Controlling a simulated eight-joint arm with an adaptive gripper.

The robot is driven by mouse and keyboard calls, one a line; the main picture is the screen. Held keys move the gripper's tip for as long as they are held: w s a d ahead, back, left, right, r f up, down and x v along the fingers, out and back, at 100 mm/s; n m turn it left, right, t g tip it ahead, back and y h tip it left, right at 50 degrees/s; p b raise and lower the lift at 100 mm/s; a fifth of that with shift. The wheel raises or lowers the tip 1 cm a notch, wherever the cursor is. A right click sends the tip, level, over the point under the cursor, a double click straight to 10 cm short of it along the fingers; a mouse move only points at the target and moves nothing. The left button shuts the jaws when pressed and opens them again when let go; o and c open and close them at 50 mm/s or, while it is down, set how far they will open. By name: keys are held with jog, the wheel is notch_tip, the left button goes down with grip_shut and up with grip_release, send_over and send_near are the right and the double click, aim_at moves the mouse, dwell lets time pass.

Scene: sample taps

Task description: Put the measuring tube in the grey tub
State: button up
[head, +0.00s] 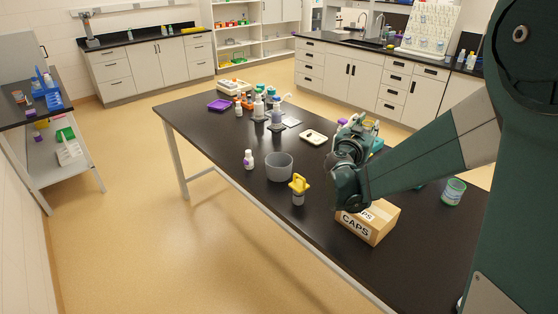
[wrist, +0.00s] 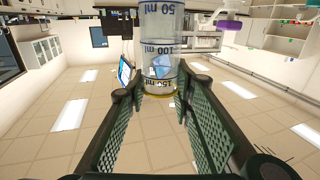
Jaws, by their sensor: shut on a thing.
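The measuring tube (wrist: 161,45) is clear, with upside-down ml marks in the wrist view, where the room also appears upside down. Its amber-edged end lies between the fingertips of my gripper (wrist: 160,90), which is shut on it. In the head view my gripper (head: 352,145) is above the black table, right of the grey tub.
A yellow-topped container (head: 298,188) and a white bottle (head: 248,160) stand beside the tub. A CAPS carton (head: 370,222) is below my arm. A green tin (head: 453,191) stands at right. Several bottles and a purple tray (head: 219,105) are at the back. Left-front table is clear.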

jog(key=w+a+n+t+y, duration=0.1)
jog(key=w+a+n+y, duration=0.15)
jog(key=a, duration=0.85)
jog(key=w+a+n+y, duration=0.1)
jog(key=w+a+y, duration=0.15)
jog(key=a, duration=0.85)
jog(key=w+a+n+t+y, duration=0.15)
jog(key=a+y, duration=0.25)
jog(key=a, duration=0.7)
jog(key=shift+n, duration=0.4)
jog(key=shift+d+f+p, duration=0.15)
jog(key=shift+f+p, duration=0.25)
jog(key=shift+f, duration=2.4)
notch_tip(320, 180, down, 6)
jog(key=b, duration=0.1)
jog(key=shift+b, duration=0.3)
jog(key=shift+f, duration=0.15)
jog(key=shift+f+b, duration=0.5)
jog(key=shift+f, duration=1.45)
